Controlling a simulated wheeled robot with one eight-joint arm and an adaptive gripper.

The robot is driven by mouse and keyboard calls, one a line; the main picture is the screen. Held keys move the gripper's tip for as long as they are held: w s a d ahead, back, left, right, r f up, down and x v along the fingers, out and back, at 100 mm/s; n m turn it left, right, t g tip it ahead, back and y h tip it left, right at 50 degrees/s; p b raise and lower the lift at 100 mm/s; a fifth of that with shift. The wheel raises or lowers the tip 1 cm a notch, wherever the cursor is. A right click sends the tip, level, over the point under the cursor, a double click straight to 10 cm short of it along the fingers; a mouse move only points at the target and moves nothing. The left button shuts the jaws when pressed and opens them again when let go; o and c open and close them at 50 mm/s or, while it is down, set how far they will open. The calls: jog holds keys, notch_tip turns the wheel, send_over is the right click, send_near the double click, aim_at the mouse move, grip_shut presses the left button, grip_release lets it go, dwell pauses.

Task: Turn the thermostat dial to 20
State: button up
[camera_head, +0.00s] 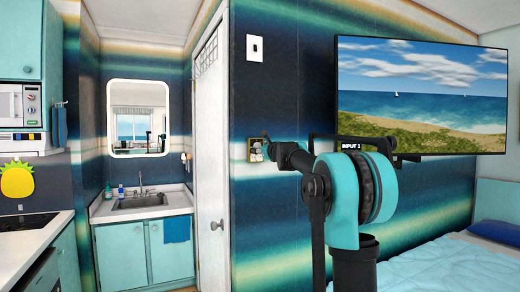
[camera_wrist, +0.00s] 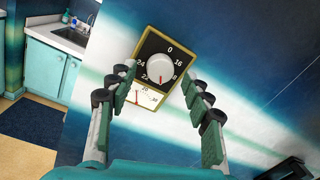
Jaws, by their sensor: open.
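The thermostat (camera_wrist: 137,110) is a dark plate with a pale gauge under it, fixed to the striped wall. Its round white dial (camera_wrist: 160,66) has a red mark pointing down in the wrist view. The mark lies between the 18 and 22 sides of the scale; I cannot read its exact value. My gripper (camera_wrist: 160,79) is open, with its fingers on either side of the thermostat and the dial between them. No contact with the dial shows. In the head view the thermostat (camera_head: 252,153) is partly hidden by my gripper (camera_head: 266,146).
A light switch (camera_head: 254,48) is above the thermostat. A wall television (camera_head: 420,95) hangs to the right, above a bed (camera_head: 440,265). A white door (camera_head: 208,160) and a sink counter (camera_head: 140,206) are to the left. The wall around the thermostat is clear.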

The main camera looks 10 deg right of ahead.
jog(key=v, duration=1.1)
jog(key=shift+s, duration=0.1)
jog(key=s+a+f+n+g+y, duration=0.1)
jog(key=s+a+f+n+g, duration=0.15)
jog(key=s+f+n, duration=0.55)
jog(key=s+a+f+n+g, duration=0.2)
jog(key=s+a+f+n, duration=0.15)
jog(key=f, duration=0.75)
jog(key=s+a+f+n+g+y, duration=0.1)
jog(key=s+a+f+n+g, duration=0.2)
jog(key=s+f+n, duration=0.5)
jog(key=s+d+f+n+g+h, duration=0.2)
jog(key=s+d+f+n, duration=0.1)
jog(key=s+f, duration=0.5)
jog(key=s+d+f+n+g+h, duration=0.2)
jog(key=s+d+f+n, duration=0.1)
jog(key=s+f, duration=0.5)
jog(key=s+d+f+n+g+h, duration=0.2)
jog(key=s+d+f+n, duration=0.2)
jog(key=s+f, duration=0.4)
notch_tip(320, 180, down, 5)
jog(key=shift+r+h, duration=0.1)
jog(key=shift+h, duration=0.3)
jog(key=shift+s, duration=0.1)
